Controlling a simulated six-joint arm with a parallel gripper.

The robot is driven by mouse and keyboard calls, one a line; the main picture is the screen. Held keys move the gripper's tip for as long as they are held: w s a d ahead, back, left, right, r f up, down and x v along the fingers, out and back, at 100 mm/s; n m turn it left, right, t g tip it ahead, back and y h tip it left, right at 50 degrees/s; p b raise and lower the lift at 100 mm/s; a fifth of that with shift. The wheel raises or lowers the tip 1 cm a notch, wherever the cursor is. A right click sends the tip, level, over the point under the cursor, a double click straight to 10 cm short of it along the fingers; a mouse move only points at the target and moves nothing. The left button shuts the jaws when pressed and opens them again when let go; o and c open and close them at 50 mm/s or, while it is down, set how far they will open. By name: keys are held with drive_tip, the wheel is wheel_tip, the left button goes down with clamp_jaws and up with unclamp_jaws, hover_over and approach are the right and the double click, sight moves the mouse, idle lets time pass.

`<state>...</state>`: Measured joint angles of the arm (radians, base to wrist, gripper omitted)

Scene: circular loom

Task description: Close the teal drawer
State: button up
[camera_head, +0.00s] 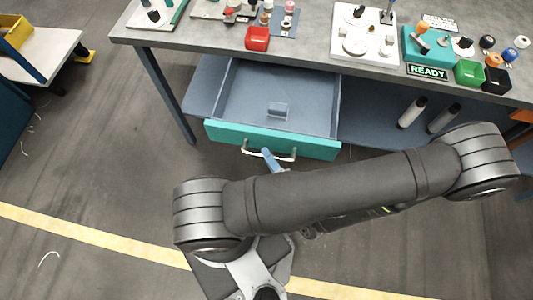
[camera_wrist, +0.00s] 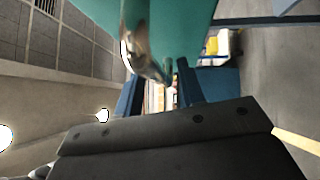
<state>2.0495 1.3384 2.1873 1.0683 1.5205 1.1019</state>
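The teal drawer (camera_head: 222,132) is pulled out from under the workbench, its grey-blue inside showing with a small raised piece in it. Its pale curved handle (camera_head: 249,152) is on the teal front. My gripper (camera_head: 268,155) is at the handle, near its middle, partly hidden behind my arm. In the wrist view the teal front fills the top, and the shiny handle (camera_wrist: 138,35) reaches down towards the fingers. The two blue fingers of my gripper (camera_wrist: 160,90) stand apart. I cannot tell whether they touch the handle.
The workbench (camera_head: 310,65) carries a red bin (camera_head: 257,38), a white fixture board, a teal block, a READY sign (camera_head: 428,72), and green and black bins. Two white-and-black cylinders (camera_head: 412,112) lie on the shelf right of the drawer. Floor in front is clear.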

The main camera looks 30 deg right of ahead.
sight(283, 83)
drive_tip(key=shift+w, duration=0.6)
clamp_jaws()
drive_tip(key=w+d, duration=2)
drive_tip(key=shift+w+d+r, duration=0.15)
drive_tip(key=shift+w+d, duration=0.05)
drive_tip(key=shift+d, duration=0.05)
unclamp_jaws()
